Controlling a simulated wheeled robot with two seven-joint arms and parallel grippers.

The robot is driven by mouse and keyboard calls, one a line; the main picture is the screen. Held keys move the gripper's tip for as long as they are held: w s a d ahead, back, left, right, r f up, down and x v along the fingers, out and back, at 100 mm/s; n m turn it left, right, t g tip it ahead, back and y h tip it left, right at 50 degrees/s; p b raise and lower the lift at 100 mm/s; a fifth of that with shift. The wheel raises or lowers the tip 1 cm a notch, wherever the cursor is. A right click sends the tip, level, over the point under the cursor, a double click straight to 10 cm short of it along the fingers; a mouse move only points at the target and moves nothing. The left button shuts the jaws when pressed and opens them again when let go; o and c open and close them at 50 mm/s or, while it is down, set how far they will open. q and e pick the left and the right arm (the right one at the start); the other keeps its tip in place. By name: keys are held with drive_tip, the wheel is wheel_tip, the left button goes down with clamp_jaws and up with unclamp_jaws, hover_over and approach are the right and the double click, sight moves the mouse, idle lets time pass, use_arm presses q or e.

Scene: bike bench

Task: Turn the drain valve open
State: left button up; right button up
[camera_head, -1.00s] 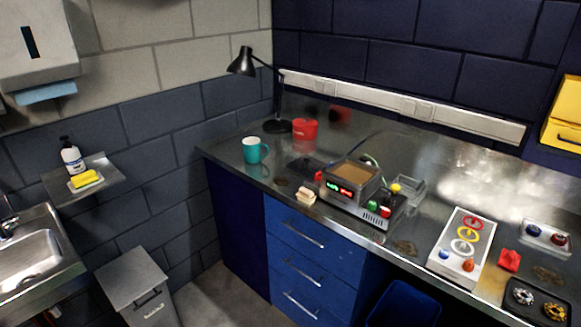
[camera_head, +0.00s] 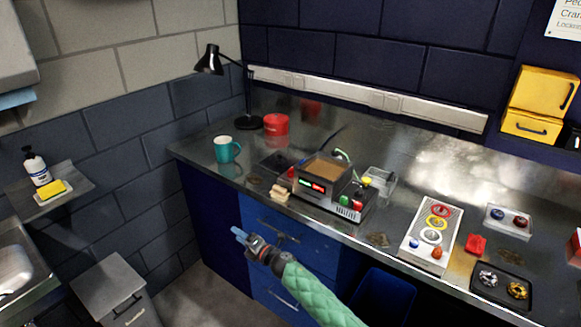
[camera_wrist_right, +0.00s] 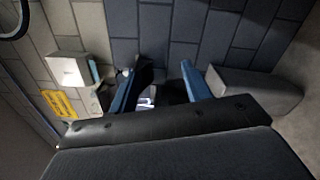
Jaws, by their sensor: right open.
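A grey tank unit (camera_head: 322,188) with a brown-filled basin, lit red and green displays and coloured knobs stands on the steel bench. A small red part (camera_head: 291,172) shows at its left side; I cannot tell whether this is the drain valve. My right gripper (camera_head: 239,234) has blue fingers and hangs in front of the blue drawers, below the bench edge and apart from the unit. In the right wrist view its two fingers (camera_wrist_right: 160,80) are spread with nothing held between them. My left gripper is out of view.
A teal mug (camera_head: 226,149), a red tub (camera_head: 276,124) and a black lamp (camera_head: 211,61) stand at the bench's left end. Floor space is clear below the gripper.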

drive_tip(key=w+a+r+n+g+y, duration=0.1)
drive_tip(key=w+a+r+n+g, duration=0.1)
drive_tip(key=a+r+n+g, duration=0.65)
wheel_tip(320, 180, up, 16)
drive_tip(key=n+g+h+p, duration=0.3)
drive_tip(key=n+h+p, duration=0.1)
drive_tip(key=n+h, duration=1.15)
hover_over(291, 169)
drive_tip(key=shift+w+a+f, duration=0.1)
drive_tip(key=shift+w, duration=0.05)
drive_tip(key=shift+f, duration=0.25)
wheel_tip(291, 169, down, 2)
drive_tip(key=shift+p, duration=0.75)
wheel_tip(291, 169, down, 4)
drive_tip(key=shift+r+p, duration=0.1)
drive_tip(key=shift+p, duration=0.85)
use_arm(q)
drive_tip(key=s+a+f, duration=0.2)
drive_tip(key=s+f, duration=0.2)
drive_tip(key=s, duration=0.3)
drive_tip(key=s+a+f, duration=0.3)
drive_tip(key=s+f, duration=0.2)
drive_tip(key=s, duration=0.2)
use_arm(e)
drive_tip(key=shift+f, duration=0.7)
